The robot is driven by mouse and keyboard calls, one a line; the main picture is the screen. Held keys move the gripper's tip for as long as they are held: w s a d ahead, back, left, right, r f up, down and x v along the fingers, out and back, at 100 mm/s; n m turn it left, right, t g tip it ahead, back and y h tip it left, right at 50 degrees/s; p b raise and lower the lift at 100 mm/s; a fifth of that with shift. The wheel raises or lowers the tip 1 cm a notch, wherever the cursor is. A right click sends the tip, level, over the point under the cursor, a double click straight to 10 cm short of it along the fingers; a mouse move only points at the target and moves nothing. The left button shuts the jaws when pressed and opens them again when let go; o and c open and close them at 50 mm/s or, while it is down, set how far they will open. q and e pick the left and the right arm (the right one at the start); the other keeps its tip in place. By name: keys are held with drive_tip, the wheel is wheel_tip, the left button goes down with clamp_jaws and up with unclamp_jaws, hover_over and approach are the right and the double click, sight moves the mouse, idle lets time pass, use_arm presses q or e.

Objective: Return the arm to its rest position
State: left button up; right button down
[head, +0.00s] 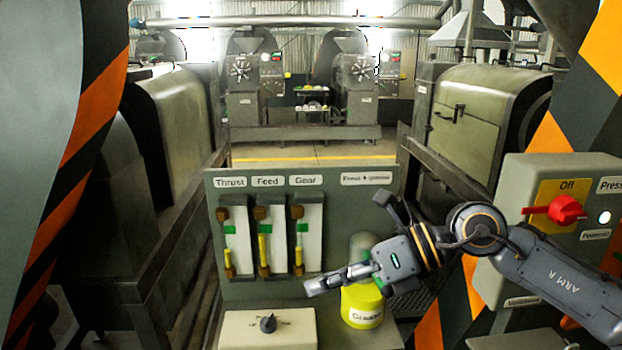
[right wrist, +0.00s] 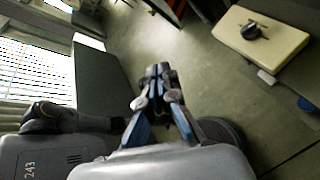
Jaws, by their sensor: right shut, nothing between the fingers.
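My right arm (head: 565,283), dark grey, comes in from the right edge in the head view. Its gripper (head: 312,287) points left, in front of the grey panel (head: 338,215) and close to the yellow grease container (head: 361,308). It partly hides the container's top. In the right wrist view the fingers of this gripper (right wrist: 158,75) are together with nothing between them. My left gripper is in neither view.
A cream box with a dark knob (head: 268,323) stands below the panel's three gauges. It also shows in the right wrist view (right wrist: 285,42). A control box with a red switch (head: 566,209) stands at the right, behind my arm. Striped posts flank the scene.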

drive_tip(key=s+a+r+m+t+y, duration=0.2)
drive_tip(key=a+r+m+t+y, duration=0.2)
drive_tip(key=a+r+m+y, duration=0.35)
drive_tip(key=w+d+f+m+t+h, duration=0.45)
drive_tip(key=d+m+t+h, duration=0.25)
drive_tip(key=m, duration=0.6)
drive_tip(key=w+d+f+m+t+h, duration=0.3)
drive_tip(key=d+f+m+t+h, duration=0.4)
drive_tip(key=m, duration=0.6)
drive_tip(key=s+d+f+m+g+h, duration=0.25)
drive_tip(key=d+f+m+h, duration=0.3)
drive_tip(key=f, duration=0.45)
drive_tip(key=s+d+f+m+g, duration=0.3)
drive_tip(key=s+f+g, duration=0.4)
drive_tip(key=s+f, duration=0.45)
drive_tip(key=s+d+f+m+g, duration=0.2)
drive_tip(key=s+f+g, duration=0.4)
drive_tip(key=s+f, duration=0.55)
drive_tip(key=s+f+g, duration=0.2)
drive_tip(key=s+f, duration=0.1)
drive_tip(key=f, duration=2.2)
drive_tip(key=s+d+f, duration=0.3)
drive_tip(key=s+f, duration=1.3)
drive_tip(key=s, duration=0.1)
drive_tip(key=shift+g+h, duration=0.3)
drive_tip(key=shift+g, duration=0.15)
